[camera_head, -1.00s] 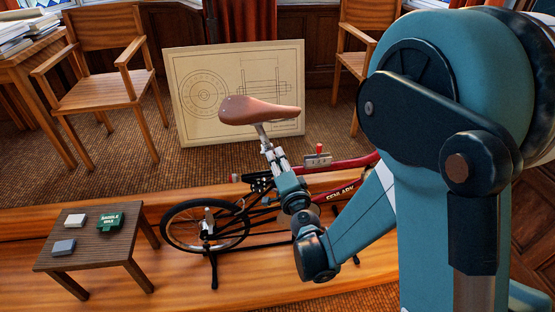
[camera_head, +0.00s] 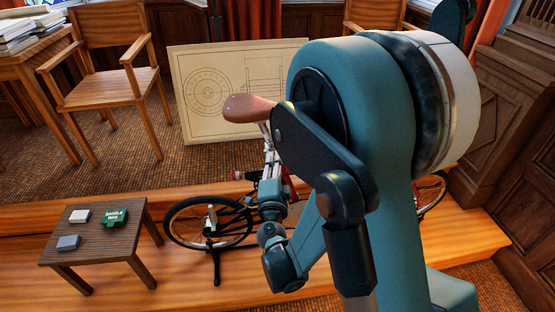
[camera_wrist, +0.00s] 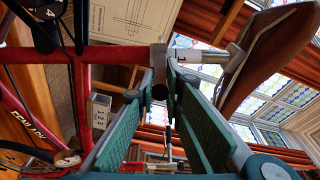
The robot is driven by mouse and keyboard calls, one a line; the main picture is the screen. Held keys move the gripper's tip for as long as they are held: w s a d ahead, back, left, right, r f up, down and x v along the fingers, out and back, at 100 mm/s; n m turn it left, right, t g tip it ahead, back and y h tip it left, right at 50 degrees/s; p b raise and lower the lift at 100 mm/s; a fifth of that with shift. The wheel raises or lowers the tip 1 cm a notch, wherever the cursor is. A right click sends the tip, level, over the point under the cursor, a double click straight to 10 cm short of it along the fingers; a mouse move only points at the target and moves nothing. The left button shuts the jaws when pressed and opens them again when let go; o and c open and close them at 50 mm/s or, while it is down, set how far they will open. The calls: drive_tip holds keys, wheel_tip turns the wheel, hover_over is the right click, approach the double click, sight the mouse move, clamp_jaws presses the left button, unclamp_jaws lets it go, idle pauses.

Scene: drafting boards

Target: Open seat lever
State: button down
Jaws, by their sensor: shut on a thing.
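The bicycle's brown saddle (camera_head: 248,108) sits on a silver seat post, with its right end hidden behind my arm. In the wrist view the saddle (camera_wrist: 270,55) is at the upper right, and the marked seat post (camera_wrist: 195,50) runs left to the red frame (camera_wrist: 100,54). My gripper (camera_head: 268,163) is at the seat post, below the saddle. In the wrist view its green-padded fingers (camera_wrist: 165,82) are closed around a small dark piece, the seat lever (camera_wrist: 160,92), beside the seat clamp. Most of the lever is hidden by the fingers.
The bicycle's rear wheel (camera_head: 208,222) stands on the wooden platform. A small table (camera_head: 95,245) at left holds a green saddle wax tin (camera_head: 114,218) and two small blocks. A drawing board (camera_head: 200,125) and a wooden chair (camera_head: 110,88) stand behind.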

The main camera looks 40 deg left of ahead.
drive_tip(key=shift+s+a+f+m+t+h, duration=0.2)
drive_tip(key=shift+s+m+t+h, duration=0.2)
drive_tip(key=shift+m+t+h, duration=0.55)
drive_tip(key=shift+s+a+f+m+t+h, duration=0.1)
drive_tip(key=shift+s+a+m+t+h, duration=0.25)
drive_tip(key=shift+m+h, duration=0.65)
drive_tip(key=shift+s+a+f+m+t+h, duration=0.15)
drive_tip(key=shift+s+m+t+h, duration=0.4)
drive_tip(key=shift+h, duration=0.9)
drive_tip(key=shift+w+d, duration=0.1)
drive_tip(key=c, duration=2.4)
unclamp_jaws()
drive_tip(key=shift+v, duration=3.7)
drive_tip(key=shift+f, duration=0.15)
